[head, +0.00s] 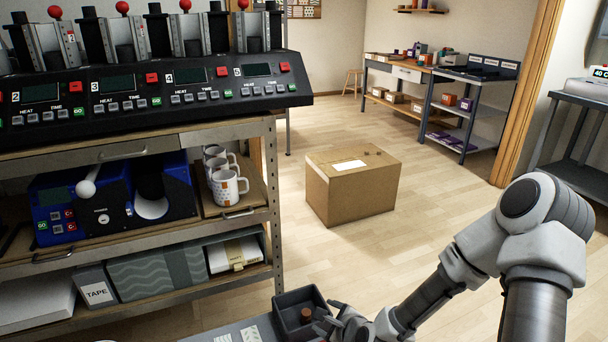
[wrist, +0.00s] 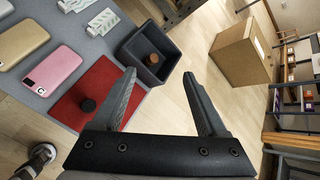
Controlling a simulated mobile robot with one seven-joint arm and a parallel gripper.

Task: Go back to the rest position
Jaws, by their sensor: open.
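My gripper (wrist: 157,103) is open in the wrist view, its two dark fingers spread with nothing between them. In the head view my gripper (head: 328,318) is at the bottom, beside a dark open bin (head: 292,301), and is partly cut off by the frame edge. The bin also shows in the wrist view (wrist: 130,60), beyond the left finger, with a brown round-topped object (wrist: 155,60) inside. The mug press machine (head: 140,95) stands on the shelf unit at left.
Phone cases (wrist: 62,65) lie on the grey table (wrist: 100,50). Several patterned mugs (head: 228,184) and a blue press (head: 65,210) sit on the shelf below. A cardboard box (head: 352,185) stands on the floor. Workbenches are at the back right. Floor around the box is clear.

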